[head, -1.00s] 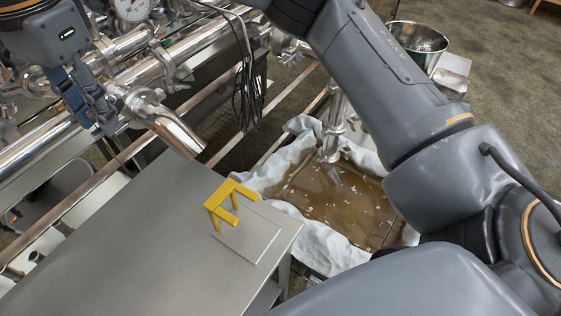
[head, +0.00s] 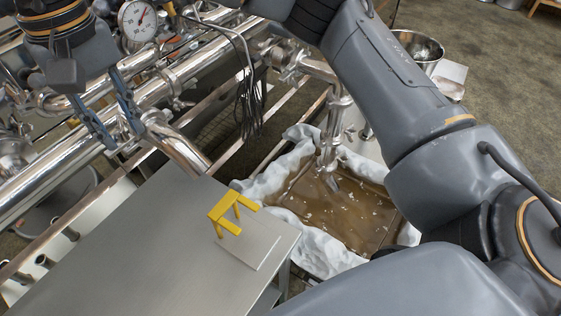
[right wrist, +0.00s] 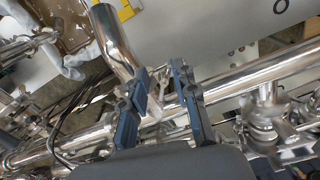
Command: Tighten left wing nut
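My right gripper (head: 120,134) reaches in at the upper left of the head view, fingers pointing down at the steel pipework. In the right wrist view its two blue-grey fingers (right wrist: 160,78) stand apart with a clear gap and hold nothing. A shiny pipe elbow (head: 178,142) with a clamp joint lies just beside and below the fingertips; the elbow also shows in the right wrist view (right wrist: 112,42). The left wing nut cannot be clearly made out; small metal clamp parts (right wrist: 152,108) show between the fingers. My left gripper is not in view.
A steel table (head: 120,240) fills the lower left, with a yellow bracket-like piece (head: 230,212) by a flat plate (head: 262,246). A cloth-lined basin of brown liquid (head: 335,210) stands right of it. A gauge (head: 137,20), cables (head: 248,105) and more pipes crowd the back.

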